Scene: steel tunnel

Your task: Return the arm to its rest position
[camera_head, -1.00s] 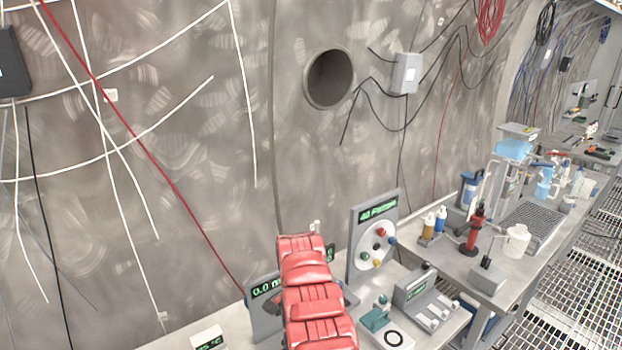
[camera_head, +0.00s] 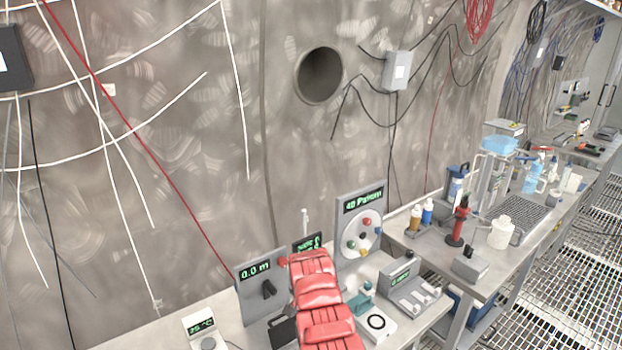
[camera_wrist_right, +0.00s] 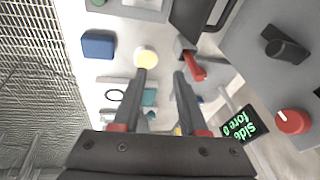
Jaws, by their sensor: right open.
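My arm with red padded covers (camera_head: 322,305) rises from the bottom of the head view in front of the instrument bench. Its gripper is not clearly visible there. In the right wrist view my right gripper (camera_wrist_right: 166,62) is open, its two dark fingers apart with nothing held between them. The bench top lies beyond the fingertips. A pale yellow round knob (camera_wrist_right: 146,57) appears at the left fingertip, and a red lever (camera_wrist_right: 196,68) appears by the right one; whether they touch cannot be told. My left gripper is not in view.
A "0.0 m" panel (camera_head: 259,285) stands left of the arm and a round-dial panel (camera_head: 359,228) right of it. A small display box (camera_head: 412,287) and a bench with bottles (camera_head: 485,245) lie further right. Grated floor (camera_head: 560,275) runs alongside.

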